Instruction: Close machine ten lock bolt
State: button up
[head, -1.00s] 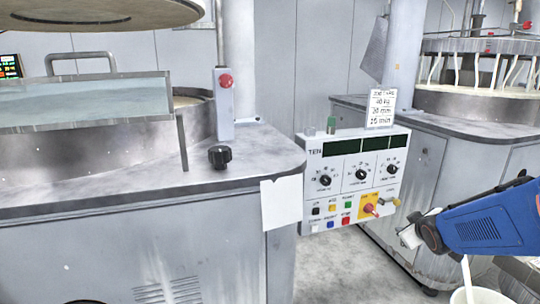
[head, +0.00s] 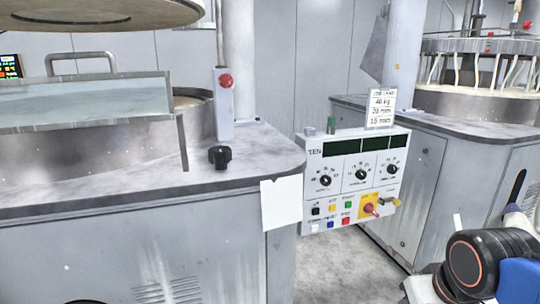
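The control panel marked TEN (head: 342,160) stands beside the left grey machine (head: 110,235). A black lobed knob (head: 219,157) stands upright on that machine's top, near its right corner. A grey upright block with a red knob (head: 226,81) stands behind it, next to the basin. I cannot tell which of these is the lock bolt, or whether it is open or closed. My arm shows at the lower right, with a black joint and blue link, well away from both knobs. My gripper's fingers are not visible.
A clear guard with a metal frame (head: 85,103) crosses the front of the basin. A round platen (head: 95,14) hangs above. A white paper (head: 282,203) hangs at the machine's corner. Another machine (head: 410,190) stands at the right. Grey floor (head: 335,270) is free between them.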

aim_at(396, 201)
jog(key=i+l, duration=0.3)
jog(key=i, duration=0.2)
jog(key=i+l, duration=0.3)
jog(key=i, duration=0.2)
jog(key=z, duration=0.05)
